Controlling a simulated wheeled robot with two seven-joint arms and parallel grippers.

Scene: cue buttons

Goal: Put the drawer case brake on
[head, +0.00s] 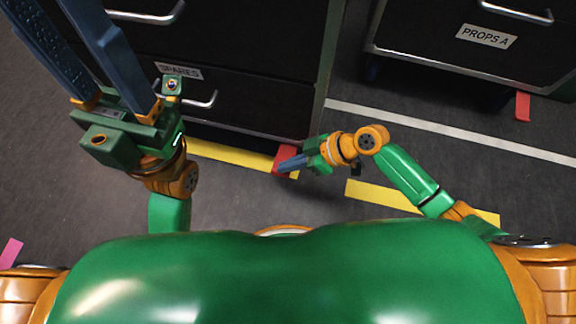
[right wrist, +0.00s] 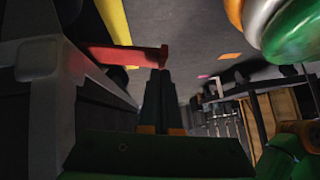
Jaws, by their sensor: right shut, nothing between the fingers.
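The black drawer case labelled SPARES (head: 255,105) stands at the top centre in the head view. Its red brake pedal (head: 286,158) sticks out at its lower right corner, near the floor. In the right wrist view the pedal (right wrist: 125,54) is a red bar reaching right from the case. My right gripper (head: 281,166) is shut and empty, its tips at the pedal. In the right wrist view its fingertips (right wrist: 160,72) are by the pedal's free end; whether they touch is unclear. My left gripper (head: 62,30) is open and empty, raised at the upper left.
A second black case labelled PROPS A (head: 484,37) stands at the upper right with its own red pedal (head: 522,106). Yellow tape (head: 230,156) and a white line (head: 450,132) mark the grey floor. The floor between the cases is clear.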

